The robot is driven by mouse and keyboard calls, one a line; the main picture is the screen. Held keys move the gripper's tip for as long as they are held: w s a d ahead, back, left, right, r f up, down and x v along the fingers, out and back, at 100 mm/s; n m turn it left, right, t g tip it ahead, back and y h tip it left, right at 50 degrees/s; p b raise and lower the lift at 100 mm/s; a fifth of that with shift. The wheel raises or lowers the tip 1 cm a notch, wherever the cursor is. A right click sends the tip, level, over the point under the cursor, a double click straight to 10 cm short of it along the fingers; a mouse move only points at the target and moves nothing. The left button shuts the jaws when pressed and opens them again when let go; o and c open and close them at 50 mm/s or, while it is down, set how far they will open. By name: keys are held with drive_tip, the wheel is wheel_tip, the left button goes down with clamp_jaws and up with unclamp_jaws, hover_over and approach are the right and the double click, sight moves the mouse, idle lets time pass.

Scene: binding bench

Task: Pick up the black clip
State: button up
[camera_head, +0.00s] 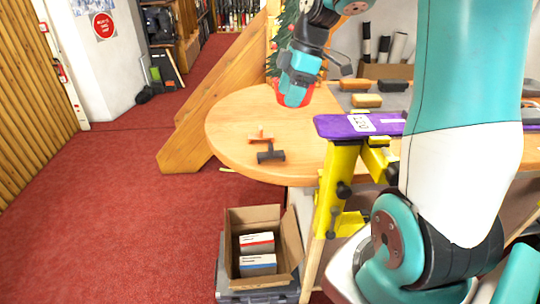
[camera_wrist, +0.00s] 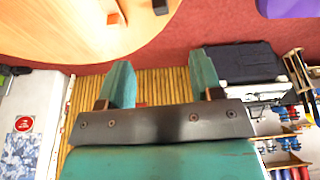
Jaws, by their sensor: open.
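The black clip (camera_head: 270,154) lies on the round end of the wooden table, near its front edge. An orange clip (camera_head: 260,135) lies just behind it. In the wrist view a dark piece that looks like the black clip (camera_wrist: 160,6) is cut off by the top edge, with part of the orange clip (camera_wrist: 115,17) to its left. My gripper (camera_head: 292,97) is above the table, behind and to the right of both clips. In the wrist view its teal fingers (camera_wrist: 162,82) are apart with nothing between them.
The wooden table (camera_head: 230,125) has free room left of the clips. A purple-topped yellow stand (camera_head: 335,126) is to their right. A cardboard box (camera_head: 238,219) with small boxes stands below. Blocks (camera_head: 367,100) lie farther back.

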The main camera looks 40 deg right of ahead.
sight(271, 145)
drive_tip(key=p+x, duration=0.1)
drive_tip(key=x, duration=1)
drive_tip(key=shift+w+f, duration=0.1)
drive_tip(key=shift+f, duration=0.25)
drive_tip(key=shift+p+x, duration=1.05)
drive_tip(key=shift+x, duration=1.7)
drive_tip(key=shift+r, duration=0.1)
drive_tip(key=c, duration=1)
